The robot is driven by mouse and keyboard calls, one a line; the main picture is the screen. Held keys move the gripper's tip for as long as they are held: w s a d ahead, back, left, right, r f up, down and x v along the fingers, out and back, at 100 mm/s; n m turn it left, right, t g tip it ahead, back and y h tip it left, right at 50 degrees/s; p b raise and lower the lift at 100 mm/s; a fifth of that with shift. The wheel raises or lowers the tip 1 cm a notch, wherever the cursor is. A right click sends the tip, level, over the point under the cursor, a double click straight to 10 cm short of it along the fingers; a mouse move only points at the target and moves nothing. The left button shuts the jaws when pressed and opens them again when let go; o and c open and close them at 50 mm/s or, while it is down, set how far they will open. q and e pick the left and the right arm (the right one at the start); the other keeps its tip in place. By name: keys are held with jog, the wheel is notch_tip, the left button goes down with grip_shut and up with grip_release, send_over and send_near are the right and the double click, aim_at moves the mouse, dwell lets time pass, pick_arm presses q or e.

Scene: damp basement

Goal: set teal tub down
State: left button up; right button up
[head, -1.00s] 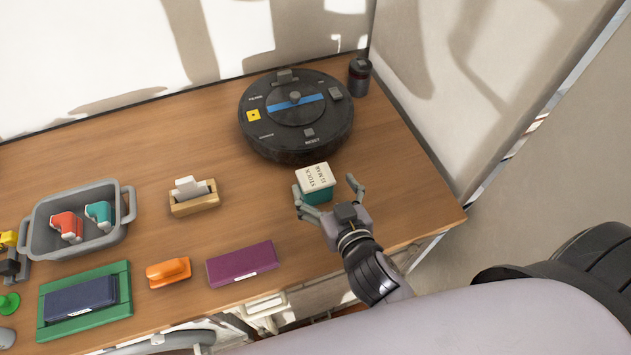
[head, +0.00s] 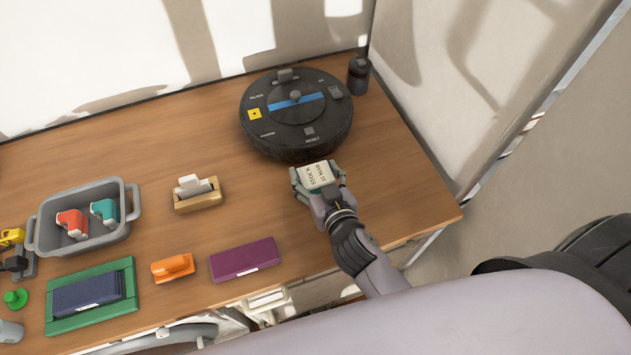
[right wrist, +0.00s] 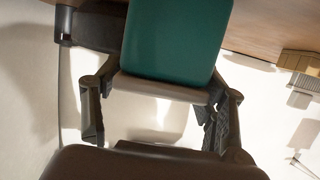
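The teal tub has a pale lid lettered "STOCK" (head: 318,176). It is near the right end of the wooden table, just in front of the round black device. My right gripper (head: 320,184) has its fingers drawn in against opposite sides of the tub. In the right wrist view the tub's teal side (right wrist: 178,40) fills the upper middle, with dark finger links left and right of it. Its base is out of that view, so I cannot tell whether it touches the table. My left gripper is not in view.
The round black device (head: 296,118) and a dark canister (head: 358,76) stand behind the tub. A wooden dispenser (head: 198,200), purple box (head: 245,260), orange stapler (head: 172,268), green tray (head: 120,308) and grey bin (head: 90,245) lie left. Table is bare right of the tub.

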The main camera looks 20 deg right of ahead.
jog(key=shift+r, duration=0.1)
jog(key=c, duration=1.1)
